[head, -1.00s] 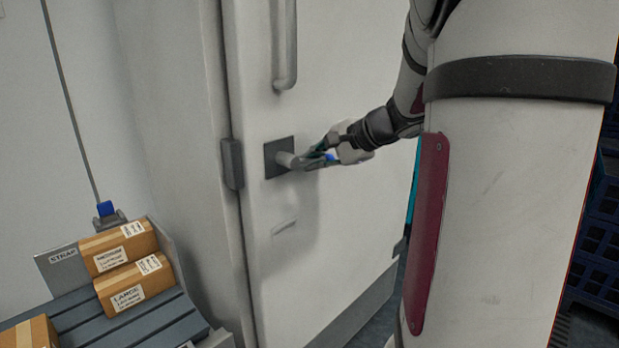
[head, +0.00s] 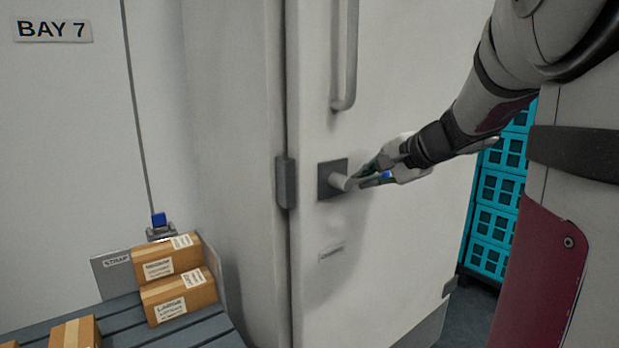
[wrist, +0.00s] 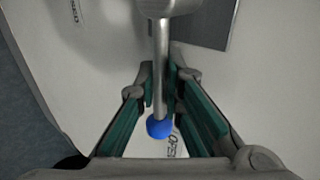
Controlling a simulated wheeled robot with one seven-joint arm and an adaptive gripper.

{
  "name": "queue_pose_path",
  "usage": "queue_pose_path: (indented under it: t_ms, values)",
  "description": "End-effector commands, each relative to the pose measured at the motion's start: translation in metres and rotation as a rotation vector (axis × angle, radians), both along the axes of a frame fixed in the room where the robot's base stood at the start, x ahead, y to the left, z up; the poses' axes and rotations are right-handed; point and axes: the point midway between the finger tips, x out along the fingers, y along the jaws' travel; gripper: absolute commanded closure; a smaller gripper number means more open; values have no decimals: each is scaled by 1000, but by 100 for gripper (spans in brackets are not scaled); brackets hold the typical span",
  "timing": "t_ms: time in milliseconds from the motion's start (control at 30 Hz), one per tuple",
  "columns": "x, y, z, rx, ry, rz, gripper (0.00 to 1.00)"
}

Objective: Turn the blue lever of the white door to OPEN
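The white door (head: 400,255) fills the middle of the head view. Its lever (head: 343,182) comes out of a dark square plate (head: 324,180) and points right, roughly level. The lever's blue end (head: 387,175) shows between my gripper's fingers. In the wrist view the grey lever shaft (wrist: 160,60) runs down to the blue knob (wrist: 159,127). My gripper (wrist: 160,75) has its teal-padded fingers drawn in on both sides of the shaft, the tips close against it. A partly hidden label (wrist: 174,146) reading like OPEN lies behind the knob.
A vertical grey handle (head: 345,55) is above the lever. Cardboard boxes (head: 178,297) stand on a slatted grey surface (head: 115,325) at the lower left. Teal crates (head: 495,210) are stacked beyond the door's right edge.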

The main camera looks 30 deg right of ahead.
Motion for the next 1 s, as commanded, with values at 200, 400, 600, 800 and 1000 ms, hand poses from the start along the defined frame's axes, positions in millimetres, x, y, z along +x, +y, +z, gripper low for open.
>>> queue_pose_path:
  t_ms: [200, 400, 600, 800, 1000]
  values:
    - [0, 0, 1, -2, -1, 1, 82]
    - [-2, 0, 2, -1, -1, 0, 82]
    - [-23, -1, 17, -4, -3, -1, 82]
    - [-58, -2, 40, -5, -3, -2, 82]
    - [-85, -3, 58, -3, -3, -1, 82]
